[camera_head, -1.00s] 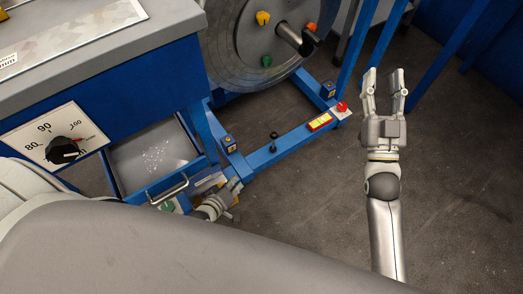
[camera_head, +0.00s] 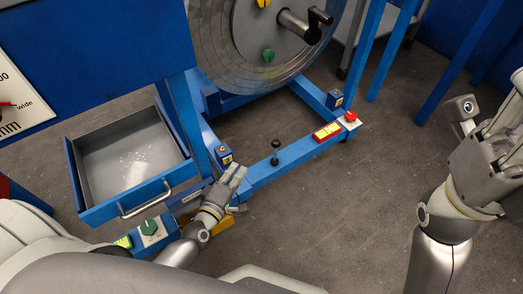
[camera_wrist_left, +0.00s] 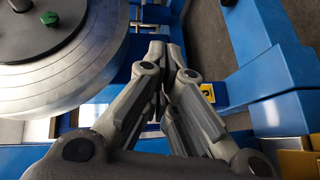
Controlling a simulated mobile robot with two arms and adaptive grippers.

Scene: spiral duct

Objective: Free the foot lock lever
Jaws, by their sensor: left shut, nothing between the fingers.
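A small upright black-knobbed lever (camera_head: 275,153) stands on the blue floor beam (camera_head: 262,173) of the machine; I take it for the foot lock lever, though no label confirms this. My left gripper (camera_head: 240,172) is shut and empty, left of the lever and apart from it, close to the beam. In the left wrist view its fingers (camera_wrist_left: 165,48) meet in front of the blue frame; I cannot make out the lever there. My right gripper (camera_head: 512,105) is at the right edge, far from the lever, partly cut off, so its opening is unclear.
A grey reel (camera_head: 225,55) stands above the beam. An open drawer (camera_head: 135,160) and a green knob (camera_head: 149,228) are at left. The floor right of the beam is clear.

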